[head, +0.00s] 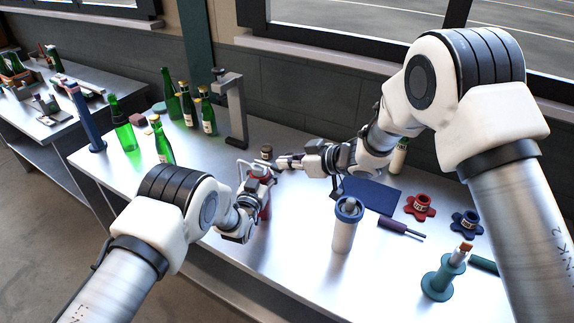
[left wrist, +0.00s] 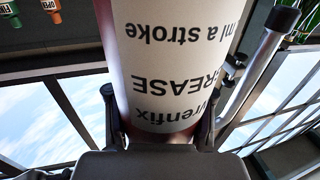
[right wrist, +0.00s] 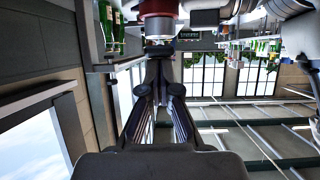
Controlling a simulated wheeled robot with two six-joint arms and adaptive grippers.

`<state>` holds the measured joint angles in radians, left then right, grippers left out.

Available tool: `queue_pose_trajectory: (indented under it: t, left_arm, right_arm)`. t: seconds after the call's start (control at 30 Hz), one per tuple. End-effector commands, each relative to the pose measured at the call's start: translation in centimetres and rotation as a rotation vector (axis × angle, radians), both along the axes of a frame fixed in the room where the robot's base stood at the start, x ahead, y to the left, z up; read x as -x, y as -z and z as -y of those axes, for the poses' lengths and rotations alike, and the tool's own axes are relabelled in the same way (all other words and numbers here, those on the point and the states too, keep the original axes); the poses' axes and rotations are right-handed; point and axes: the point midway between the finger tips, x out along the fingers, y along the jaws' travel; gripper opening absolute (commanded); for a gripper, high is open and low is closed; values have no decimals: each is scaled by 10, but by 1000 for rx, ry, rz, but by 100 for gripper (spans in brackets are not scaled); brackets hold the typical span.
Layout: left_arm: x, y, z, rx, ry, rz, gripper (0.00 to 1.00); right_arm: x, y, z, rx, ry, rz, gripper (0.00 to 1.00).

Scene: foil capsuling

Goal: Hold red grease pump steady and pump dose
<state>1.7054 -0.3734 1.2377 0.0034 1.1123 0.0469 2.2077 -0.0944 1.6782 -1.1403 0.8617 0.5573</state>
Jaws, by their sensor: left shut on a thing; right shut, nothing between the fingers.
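The red grease pump (head: 265,206) stands on the metal table in the head view, partly hidden by my left wrist. Its white label with black lettering fills the left wrist view (left wrist: 170,60). My left gripper (left wrist: 160,118) is shut around the pump's body, one finger on each side. In the right wrist view a red and metallic part (right wrist: 158,12), apparently of the pump, is just beyond the right fingertips (right wrist: 159,55). Whether they touch it I cannot tell.
A white bottle with a blue lid (head: 343,232) stands in front. A blue mat (head: 372,194), purple tool (head: 398,227), red knob (head: 420,206), blue knob (head: 466,221) and teal stand (head: 438,282) are at right. Several green bottles and a grey post (head: 234,110) stand behind left.

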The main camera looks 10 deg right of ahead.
Motion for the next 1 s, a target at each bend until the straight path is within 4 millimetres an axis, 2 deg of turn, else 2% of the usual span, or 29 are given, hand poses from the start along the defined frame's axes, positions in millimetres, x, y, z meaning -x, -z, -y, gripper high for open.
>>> queue_pose_trajectory:
  t: [0.33, 0.47, 0.67, 1.0]
  left_arm:
    - [0, 0, 0, 1, -1, -1, 0]
    - [0, 0, 0, 1, -1, -1, 0]
    - [0, 0, 0, 1, -1, -1, 0]
    - [0, 1, 0, 1, -1, -1, 0]
  right_arm:
    - [0, -2, 0, 1, 0, -2, 0]
    - [0, -10, 0, 1, 0, -1, 0]
    - [2, -48, 4, 1, 2, 2, 0]
    - [39, -99, 50, -2, 2, 0, 0]
